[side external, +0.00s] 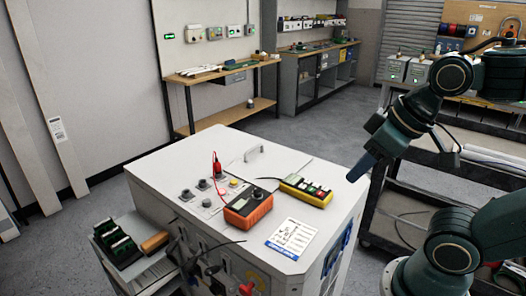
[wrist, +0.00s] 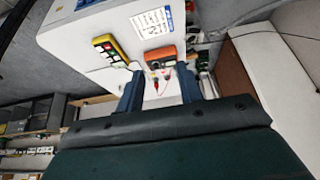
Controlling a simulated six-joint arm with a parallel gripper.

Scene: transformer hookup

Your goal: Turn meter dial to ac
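The meter (side external: 248,208) is an orange box with a dark face, lying on top of the white cabinet. It also shows in the wrist view (wrist: 160,55), beyond the fingers. Its dial is too small to make out, so I cannot tell its setting. A red probe (side external: 217,166) with a red lead stands beside the meter, and a black lead runs near it. My gripper (side external: 360,169) is in the air above the right side of the cabinet, apart from the meter. In the wrist view my gripper (wrist: 160,88) has its two fingers wide apart with nothing between them.
A yellow box with coloured buttons (side external: 306,191) lies right of the meter. A printed white card (side external: 291,238) lies in front. The white cabinet (side external: 170,165) has a handle (side external: 254,153) and several terminals on top. A rack of dark green modules (side external: 118,246) stands at its left.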

